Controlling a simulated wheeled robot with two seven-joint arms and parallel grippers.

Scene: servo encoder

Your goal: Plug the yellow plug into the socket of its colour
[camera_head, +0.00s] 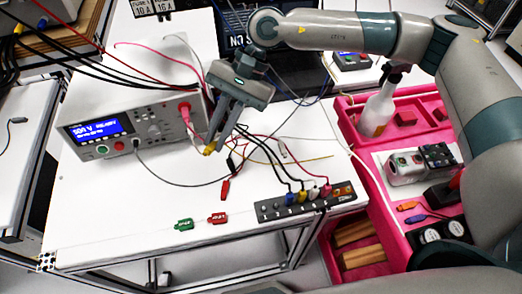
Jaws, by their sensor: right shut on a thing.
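My right gripper (215,148) is above the white table, in front of the white instrument. It is shut on the yellow plug (208,151), which shows as a small yellow piece at the fingertips. The black socket strip (272,210) lies near the table's front right, to the right of and nearer than the gripper, apart from the plug. Blue, yellow and red-pink plugs stand in a row on the strip. My left gripper is not in view.
A green connector (184,224) and a red connector (217,219) lie at the table's front. A red plug (225,189) lies between gripper and strip. Several cables cross behind the strip. The instrument (160,120) stands left; a pink tray (345,105) is right. Front left table is clear.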

